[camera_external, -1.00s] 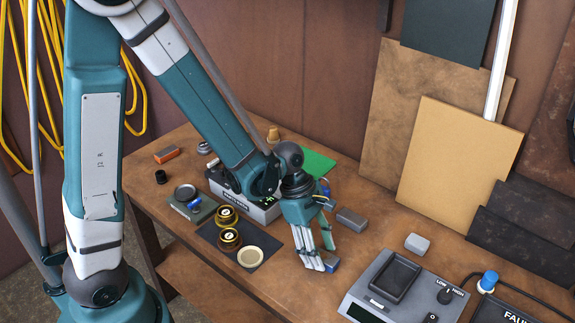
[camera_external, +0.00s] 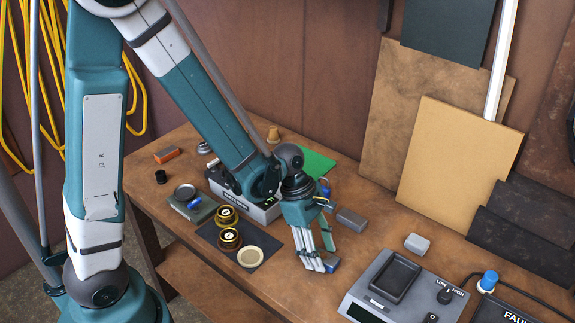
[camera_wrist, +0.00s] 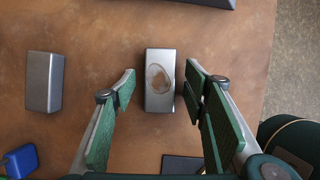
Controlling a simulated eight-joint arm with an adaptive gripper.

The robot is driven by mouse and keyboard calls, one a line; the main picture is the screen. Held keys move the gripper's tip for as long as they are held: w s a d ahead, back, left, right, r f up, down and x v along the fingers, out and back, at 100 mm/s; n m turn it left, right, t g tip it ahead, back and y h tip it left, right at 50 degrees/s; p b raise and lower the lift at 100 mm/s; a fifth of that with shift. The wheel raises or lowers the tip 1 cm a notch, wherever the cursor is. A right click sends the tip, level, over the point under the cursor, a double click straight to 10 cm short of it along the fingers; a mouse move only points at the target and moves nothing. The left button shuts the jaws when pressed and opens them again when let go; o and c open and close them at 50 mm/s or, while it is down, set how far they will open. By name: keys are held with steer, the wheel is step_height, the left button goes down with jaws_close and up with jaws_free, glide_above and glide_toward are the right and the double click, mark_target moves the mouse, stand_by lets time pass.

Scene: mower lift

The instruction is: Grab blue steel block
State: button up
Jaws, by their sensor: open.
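A small block (camera_external: 332,265) with a bluish side lies on the bench by my fingertips in the external view. In the wrist view the same block (camera_wrist: 160,101) looks grey, with a brownish patch on top. My gripper (camera_external: 321,255) points down, with its fingers spread. In the wrist view my gripper (camera_wrist: 160,76) is open and empty, one finger on each side of the block, with gaps on both sides. The fingers partly hide the block in the external view. I cannot tell the fingertips' exact height above the bench.
A grey block (camera_external: 351,220) lies behind my gripper; it also shows at left in the wrist view (camera_wrist: 44,82). A lighter grey block (camera_external: 417,243) sits farther right, beside a grey console (camera_external: 370,308). Brass weights (camera_external: 229,239) stand on a dark mat at left.

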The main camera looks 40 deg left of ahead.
mark_target(321, 255)
steer(key=shift+f, duration=0.15)
steer(key=c, duration=1.2)
steer(key=shift+w, duration=0.1)
steer(key=shift+r+p, duration=0.95)
steer(key=shift+r, duration=4.2)
